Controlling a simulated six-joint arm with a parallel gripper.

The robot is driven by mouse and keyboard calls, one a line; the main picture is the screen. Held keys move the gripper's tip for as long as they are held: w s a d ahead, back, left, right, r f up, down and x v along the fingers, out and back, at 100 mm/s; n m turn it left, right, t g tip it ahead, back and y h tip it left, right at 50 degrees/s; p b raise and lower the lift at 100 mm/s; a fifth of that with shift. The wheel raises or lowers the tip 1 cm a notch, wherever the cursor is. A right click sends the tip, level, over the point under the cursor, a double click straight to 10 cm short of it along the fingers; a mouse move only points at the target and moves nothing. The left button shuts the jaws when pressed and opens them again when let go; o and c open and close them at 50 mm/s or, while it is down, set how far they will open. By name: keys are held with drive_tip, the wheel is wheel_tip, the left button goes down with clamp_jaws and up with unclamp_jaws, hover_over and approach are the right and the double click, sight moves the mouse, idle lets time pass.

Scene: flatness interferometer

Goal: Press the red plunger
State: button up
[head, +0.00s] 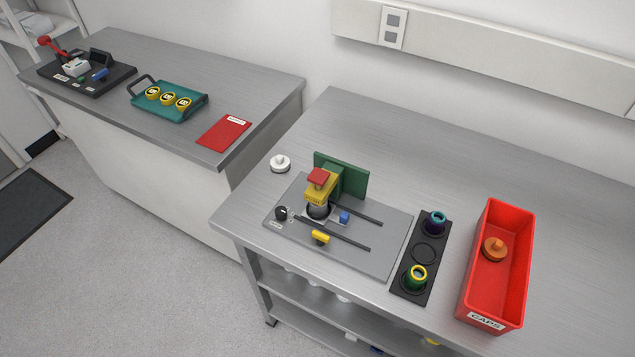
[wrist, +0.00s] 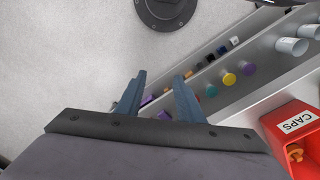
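The red plunger (head: 318,177) is a square red cap on top of a yellow block (head: 322,188), which juts from a green upright plate (head: 345,174) on the grey interferometer base. A dark round seat (head: 318,209) lies below the yellow block. My gripper (wrist: 163,82) shows only in the wrist view. Its two blue-grey fingers are spread apart with nothing between them. It is away from the plunger, which is not in the wrist view.
On the grey base (head: 385,250) are a black knob (head: 282,213), a yellow slider (head: 320,237) and a blue block (head: 344,217). A black holder (head: 407,283) and a red CAPS bin (head: 477,283) stand to the right. A white cap (head: 280,163) lies behind left.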

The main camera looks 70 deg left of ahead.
drive_tip(key=shift+w+a, duration=0.1)
drive_tip(key=c, duration=0.9)
drive_tip(key=w+a+r+n+y, duration=0.1)
drive_tip(key=w+a+n, duration=0.1)
drive_tip(key=a, duration=0.2)
drive_tip(key=w+a+r+n+y, duration=0.1)
drive_tip(key=w+a+n, duration=0.1)
drive_tip(key=a, duration=0.3)
drive_tip(key=w+a+r+n+y, duration=0.1)
drive_tip(key=w+a+n, duration=0.1)
drive_tip(key=a, duration=0.3)
drive_tip(key=shift+w+a+r, duration=0.15)
drive_tip(key=shift+w+r, duration=0.1)
drive_tip(key=shift+w, duration=0.2)
clamp_jaws()
drive_tip(key=s+a+r+n+g+y+b, duration=0.15)
drive_tip(key=a+n, duration=0.35)
drive_tip(key=a, duration=0.6)
drive_tip(key=s+a+r+n+g+y, duration=0.2)
drive_tip(key=s+a+r+n+y, duration=0.15)
drive_tip(key=a, duration=0.75)
drive_tip(key=s+a+r+n+g+y+b, duration=0.15)
drive_tip(key=a+n, duration=0.35)
drive_tip(key=a, duration=0.6)
drive_tip(key=s+a+r+n+g+y, duration=0.1)
drive_tip(key=s+a+r+n+g, duration=0.4)
drive_tip(key=s+a, duration=0.4)
drive_tip(key=shift+s+a+r+n+g+b, duration=0.4)
drive_tip(key=shift+a+r+n, duration=0.3)
drive_tip(key=shift+a+n, duration=0.45)
